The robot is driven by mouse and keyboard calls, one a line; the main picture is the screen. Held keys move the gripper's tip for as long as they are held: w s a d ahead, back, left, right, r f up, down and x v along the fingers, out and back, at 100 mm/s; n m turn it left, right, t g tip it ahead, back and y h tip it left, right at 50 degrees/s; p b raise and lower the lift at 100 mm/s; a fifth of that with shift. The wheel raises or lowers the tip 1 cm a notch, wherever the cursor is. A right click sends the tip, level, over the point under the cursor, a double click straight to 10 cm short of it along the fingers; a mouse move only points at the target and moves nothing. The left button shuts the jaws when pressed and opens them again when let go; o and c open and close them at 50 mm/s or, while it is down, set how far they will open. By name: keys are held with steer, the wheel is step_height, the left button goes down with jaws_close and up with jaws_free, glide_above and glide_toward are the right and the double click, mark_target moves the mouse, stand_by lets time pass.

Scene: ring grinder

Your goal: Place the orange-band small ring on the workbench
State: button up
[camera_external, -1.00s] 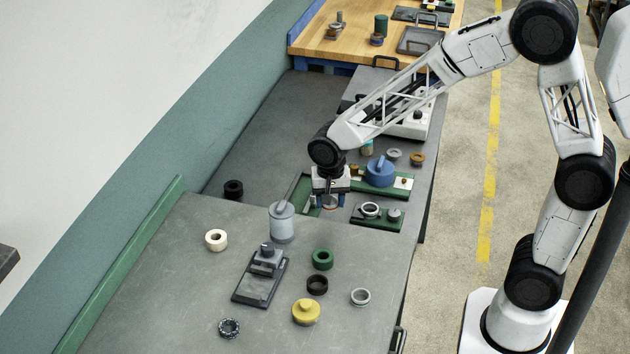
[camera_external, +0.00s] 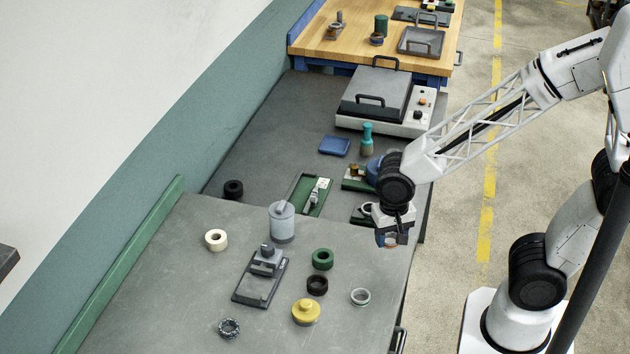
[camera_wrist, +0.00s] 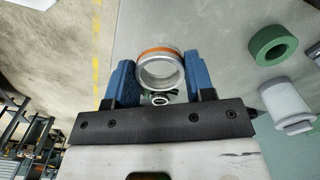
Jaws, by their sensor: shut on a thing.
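My gripper (camera_external: 389,238) is shut on the orange-band small ring (camera_external: 391,241) and holds it above the right edge of the near grey workbench (camera_external: 345,215). In the wrist view the ring (camera_wrist: 160,66) sits between the two blue fingers of my gripper (camera_wrist: 160,82). It is a silvery ring with an orange band along its upper rim. I cannot tell its exact height over the bench. The fingers partly hide it in the external view.
The near bench bears a green ring (camera_external: 322,259), a dark ring (camera_external: 317,285), a grey ring (camera_external: 360,297), a yellow knobbed part (camera_external: 306,312) and a grey fixture (camera_external: 262,275). Bare bench lies right of the green ring. A green tray (camera_external: 315,197) stands behind.

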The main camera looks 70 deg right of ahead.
steer(key=s+a+f+n, duration=0.1)
steer(key=s+a, duration=0.2)
steer(key=s, duration=0.8)
steer(key=shift+s+f, duration=0.3)
steer(key=shift+f, duration=0.05)
steer(key=shift+w, duration=0.1)
glide_above(367, 276)
steer(key=shift+w+f, duration=0.1)
steer(key=shift+f, duration=0.65)
stand_by(0.4)
steer(key=shift+f, duration=1.75)
steer(key=shift+f, duration=0.1)
steer(key=o, duration=0.9)
steer(key=shift+o, duration=0.2)
step_height(367, 276, up, 12)
